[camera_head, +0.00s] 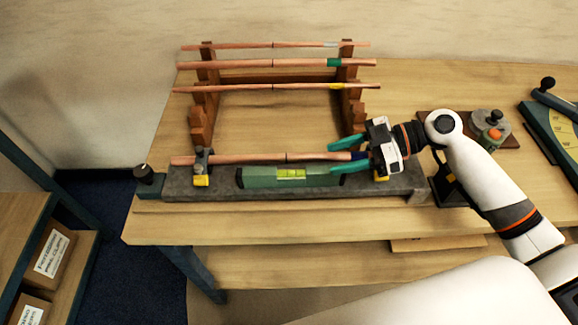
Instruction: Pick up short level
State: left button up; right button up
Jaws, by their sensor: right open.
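The short level (262,177) is a green bar with a yellow-green vial in its middle. It lies along the front of a dark grey block (400,188). My right gripper (347,155) has teal fingers and comes in from the right. Its fingers are apart, with the lower one overlapping the level's right end in the picture. I cannot tell whether either finger touches anything. My left gripper is not in view.
A wooden rack (203,115) behind holds several copper pipes with coloured bands. A clamp (201,168) with a yellow base stands at the block's left. A board with a grey device (490,124) and a green tool (552,125) are at the right.

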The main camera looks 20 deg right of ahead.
aim_at(296, 170)
jog(key=x, duration=0.2)
jog(key=p+x, duration=0.1)
jog(key=shift+s+a, duration=0.15)
jog(key=shift+a, duration=0.35)
jog(key=shift+a+f, duration=0.15)
jog(key=shift+a, duration=0.05)
jog(key=shift+w+a+p, duration=0.25)
jog(key=shift+a+p, duration=0.05)
jog(key=shift+p, duration=0.2)
jog(key=p+x, duration=0.2)
jog(key=x, duration=0.2)
jog(key=shift+a, duration=0.2)
jog(key=shift+a+f, duration=0.15)
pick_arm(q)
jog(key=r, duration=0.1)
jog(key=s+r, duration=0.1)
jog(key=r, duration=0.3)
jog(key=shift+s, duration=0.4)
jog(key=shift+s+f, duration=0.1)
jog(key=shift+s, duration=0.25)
pick_arm(e)
grip_shut()
